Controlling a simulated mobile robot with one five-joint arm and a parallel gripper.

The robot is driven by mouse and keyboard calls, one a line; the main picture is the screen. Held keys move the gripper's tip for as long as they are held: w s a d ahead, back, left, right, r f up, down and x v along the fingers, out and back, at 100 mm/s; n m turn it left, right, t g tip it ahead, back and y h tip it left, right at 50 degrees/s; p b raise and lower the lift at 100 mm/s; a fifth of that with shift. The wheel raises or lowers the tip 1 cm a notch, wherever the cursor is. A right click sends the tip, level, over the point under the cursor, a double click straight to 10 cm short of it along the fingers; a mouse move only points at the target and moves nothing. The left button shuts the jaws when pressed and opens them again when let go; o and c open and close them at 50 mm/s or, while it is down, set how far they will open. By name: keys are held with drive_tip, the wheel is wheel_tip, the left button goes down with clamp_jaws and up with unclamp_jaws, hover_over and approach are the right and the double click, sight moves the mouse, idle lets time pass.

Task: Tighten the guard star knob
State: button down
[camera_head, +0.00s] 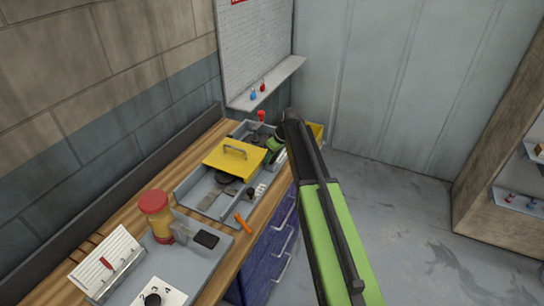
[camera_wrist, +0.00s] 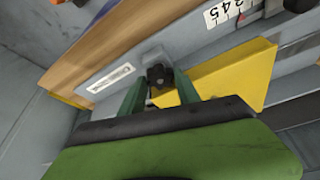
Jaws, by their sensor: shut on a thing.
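The black star knob (camera_wrist: 159,76) sits on a small grey bracket beside the yellow guard, in the upper middle of the wrist view. The yellow guard (camera_wrist: 240,78) lies to its right there, and it shows with a handle in the head view (camera_head: 236,158). My gripper (camera_wrist: 158,92) is shut on the star knob, with one dark green finger on each side of it. In the head view my gripper (camera_head: 275,146) is at the right side of the grey machine, and my arm hides the knob.
The grey machine (camera_head: 192,186) stands on a wooden bench (camera_head: 130,205) along the wall. An orange tool (camera_head: 244,223) lies near the front edge. The floor (camera_head: 400,215) at right is clear.

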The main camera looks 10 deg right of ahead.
drive_tip(key=c, duration=0.9)
unclamp_jaws()
drive_tip(key=shift+w, duration=0.1)
drive_tip(key=p+v, duration=1.6)
drive_tip(key=v, duration=0.1)
drive_tip(key=shift+d+r, duration=0.1)
drive_tip(key=shift+r, duration=0.05)
